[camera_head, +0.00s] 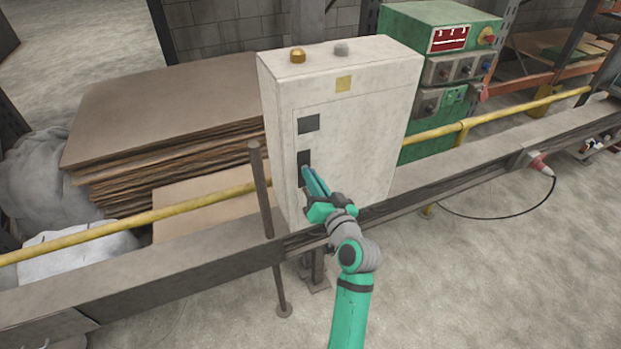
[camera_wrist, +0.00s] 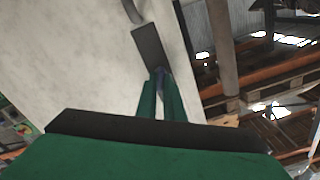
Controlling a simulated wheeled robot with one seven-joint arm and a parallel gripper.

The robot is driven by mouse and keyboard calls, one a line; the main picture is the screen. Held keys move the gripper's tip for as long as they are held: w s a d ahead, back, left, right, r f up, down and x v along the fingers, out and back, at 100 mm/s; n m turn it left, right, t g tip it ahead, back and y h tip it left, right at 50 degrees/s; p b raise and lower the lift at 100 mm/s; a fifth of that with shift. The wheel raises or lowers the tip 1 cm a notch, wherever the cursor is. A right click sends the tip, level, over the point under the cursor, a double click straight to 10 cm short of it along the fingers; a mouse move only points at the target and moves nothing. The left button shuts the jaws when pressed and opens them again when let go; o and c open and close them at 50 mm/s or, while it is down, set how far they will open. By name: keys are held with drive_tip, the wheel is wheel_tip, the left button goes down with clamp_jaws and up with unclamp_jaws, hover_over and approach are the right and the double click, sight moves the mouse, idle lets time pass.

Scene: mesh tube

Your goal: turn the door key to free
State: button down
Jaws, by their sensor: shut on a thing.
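A pale grey cabinet (camera_head: 350,120) stands behind the metal beam, with two dark plates on its front door. My gripper (camera_head: 307,172) reaches the lower dark plate (camera_head: 304,160). In the wrist view, my gripper's two green fingers (camera_wrist: 161,82) point at a dark plate (camera_wrist: 151,46) on the pale door. The fingers are close together at its near end, shut on a small bluish-dark thing between their tips, likely the door key. The key's shape and angle are mostly hidden by the fingers.
A thin upright post (camera_head: 262,190) stands just left of the cabinet. A long grey beam (camera_head: 440,178) and a yellow rail (camera_head: 430,133) cross the scene. A green machine (camera_head: 425,30) stands behind right. The floor at front right is clear.

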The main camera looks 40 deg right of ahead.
drive_tip(key=shift+f+m, duration=0.2)
drive_tip(key=shift+m, duration=5.7)
drive_tip(key=shift+d, duration=0.1)
drive_tip(key=shift+w, duration=0.1)
